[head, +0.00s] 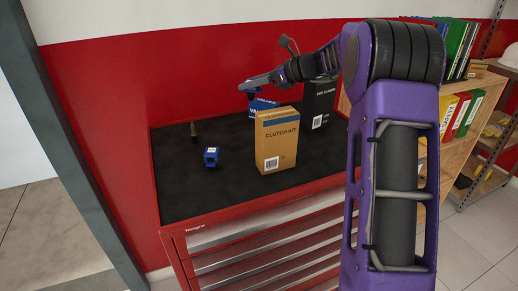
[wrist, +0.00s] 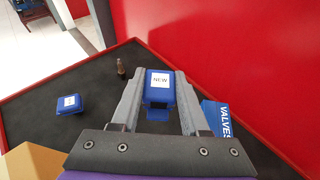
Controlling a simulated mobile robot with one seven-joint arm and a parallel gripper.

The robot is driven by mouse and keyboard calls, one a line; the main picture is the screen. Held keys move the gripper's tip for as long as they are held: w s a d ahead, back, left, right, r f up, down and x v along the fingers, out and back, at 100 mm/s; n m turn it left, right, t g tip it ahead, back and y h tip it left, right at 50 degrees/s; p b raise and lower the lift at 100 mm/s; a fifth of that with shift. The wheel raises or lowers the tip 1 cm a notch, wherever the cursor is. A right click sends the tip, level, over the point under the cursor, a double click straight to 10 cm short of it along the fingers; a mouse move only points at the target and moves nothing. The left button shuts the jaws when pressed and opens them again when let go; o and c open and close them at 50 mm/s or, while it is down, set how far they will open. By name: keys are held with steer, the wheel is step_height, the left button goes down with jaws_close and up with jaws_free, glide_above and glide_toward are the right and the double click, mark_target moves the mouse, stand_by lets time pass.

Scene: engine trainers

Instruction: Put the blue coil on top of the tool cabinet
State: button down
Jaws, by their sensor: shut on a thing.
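My gripper (wrist: 158,86) is shut on a blue coil (wrist: 158,92) with a white label reading "NEW". In the head view my gripper (head: 254,84) reaches over the back of the tool cabinet, and a little of the held coil (head: 253,95) shows below the fingers. The red tool cabinet has a black top (head: 185,205), also in the wrist view (wrist: 100,72). The held coil appears above this top; its exact height is hard to tell. A second, similar blue part (head: 211,156) stands on the top, left of the middle, also in the wrist view (wrist: 69,104).
On the top also stand a clutch kit box (head: 275,140), a black box (head: 320,105), a blue valves box (head: 262,106) and a small brown item (head: 193,130). The valves box (wrist: 215,118) is close beside my right finger. The left front of the top is clear.

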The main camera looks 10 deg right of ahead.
step_height(320, 180, down, 3)
steer(key=shift+r+b, duration=0.1)
steer(key=shift+b, duration=0.5)
step_height(320, 180, down, 10)
steer(key=shift+r+b, duration=0.1)
steer(key=shift+b, duration=0.9)
steer(key=shift+c, duration=2)
jaws_free()
steer(key=shift+r, duration=0.1)
steer(key=p+v, duration=0.1)
steer(key=v, duration=1.1)
